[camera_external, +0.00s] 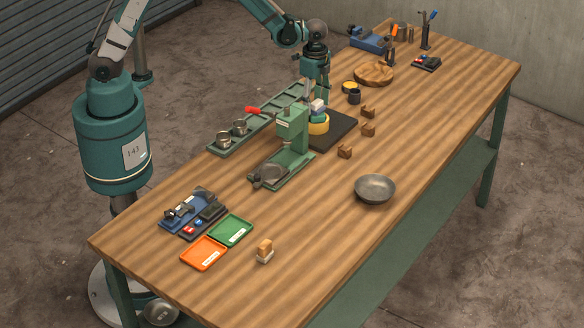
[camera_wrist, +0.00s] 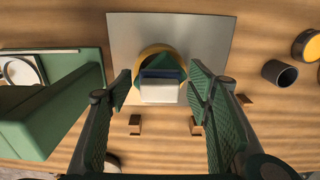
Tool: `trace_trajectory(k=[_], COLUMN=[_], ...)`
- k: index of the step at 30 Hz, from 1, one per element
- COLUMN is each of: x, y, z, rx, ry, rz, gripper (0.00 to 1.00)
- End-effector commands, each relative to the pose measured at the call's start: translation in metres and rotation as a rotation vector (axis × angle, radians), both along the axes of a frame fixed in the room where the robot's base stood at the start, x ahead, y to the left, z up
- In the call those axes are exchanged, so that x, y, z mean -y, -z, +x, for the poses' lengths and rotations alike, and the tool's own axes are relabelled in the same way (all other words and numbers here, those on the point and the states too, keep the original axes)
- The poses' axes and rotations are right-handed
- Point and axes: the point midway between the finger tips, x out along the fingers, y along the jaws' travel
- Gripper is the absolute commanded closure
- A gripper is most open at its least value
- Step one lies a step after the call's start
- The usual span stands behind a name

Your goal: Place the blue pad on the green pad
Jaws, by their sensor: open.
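A yellow round holder (camera_external: 318,127) stands on a dark square plate (camera_external: 340,130) behind the green press. Small white, blue and green pieces sit in it. In the wrist view, the blue piece (camera_wrist: 165,75) lies behind the white block (camera_wrist: 159,93), with a green piece (camera_wrist: 172,62) beyond; I cannot tell exactly how they stack. The yellow rim (camera_wrist: 152,52) shows around them. My gripper (camera_wrist: 160,93) points down above the holder, with its two green fingers open, one on each side of the pieces. It also shows in the external view (camera_external: 314,95).
The green press (camera_external: 290,135) stands close beside my gripper. A long green tray (camera_external: 255,120) with metal cups lies behind it. Small wooden blocks (camera_external: 368,130), a metal bowl (camera_external: 375,188), a green tray (camera_external: 231,231) and an orange tray (camera_external: 203,253) lie apart on the table. The front right is clear.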

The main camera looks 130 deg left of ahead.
Motion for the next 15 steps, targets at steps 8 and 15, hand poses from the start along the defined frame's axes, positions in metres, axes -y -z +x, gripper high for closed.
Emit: trace_trajectory(k=[8,15], x=[0.0,0.0], y=[-0.015,-0.044], z=[0.0,0.0], rx=[0.0,0.0], ry=[0.0,0.0], rz=[0.0,0.0], gripper=[0.49,0.49])
